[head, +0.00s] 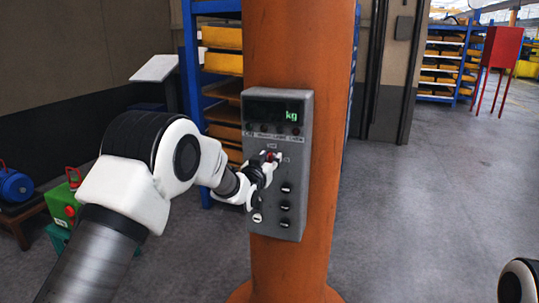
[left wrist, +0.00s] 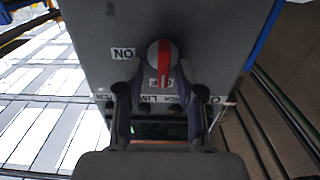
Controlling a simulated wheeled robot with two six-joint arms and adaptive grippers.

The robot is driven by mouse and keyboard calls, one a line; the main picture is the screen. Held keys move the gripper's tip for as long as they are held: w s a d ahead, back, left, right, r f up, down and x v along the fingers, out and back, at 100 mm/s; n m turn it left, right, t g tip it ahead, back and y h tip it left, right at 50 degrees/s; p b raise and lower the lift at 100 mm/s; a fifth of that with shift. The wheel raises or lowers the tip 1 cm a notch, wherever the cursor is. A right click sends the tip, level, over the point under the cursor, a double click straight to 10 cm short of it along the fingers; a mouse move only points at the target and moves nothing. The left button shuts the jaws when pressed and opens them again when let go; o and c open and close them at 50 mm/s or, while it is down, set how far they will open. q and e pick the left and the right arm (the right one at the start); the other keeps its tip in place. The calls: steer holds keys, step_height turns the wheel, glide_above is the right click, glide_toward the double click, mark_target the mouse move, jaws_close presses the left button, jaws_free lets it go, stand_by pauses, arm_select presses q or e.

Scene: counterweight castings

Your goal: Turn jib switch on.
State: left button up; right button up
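The jib switch is a round grey knob with a red stripe (left wrist: 160,52) on a grey control box (head: 295,190). In the left wrist view, which is upside down, the stripe runs upright in line with the OFF label (left wrist: 161,83). The ON label (left wrist: 123,54) is to its left. In the head view the knob is mostly hidden by my left gripper (head: 270,160). My left gripper's fingers (left wrist: 161,75) lie on both sides of the knob. I cannot tell whether they touch it. My right gripper is out of view.
The box is fixed to an orange column (head: 275,268). Its display (head: 277,112) shows kg, with small lamps below, and several small switches sit lower down. Behind are blue racks with yellow bins (head: 222,62). A green case (head: 62,203) stands left. The floor right is clear.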

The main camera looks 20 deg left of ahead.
arm_select(q)
steer(key=shift+a, duration=0.2)
jaws_close()
steer(key=shift+d, duration=0.1)
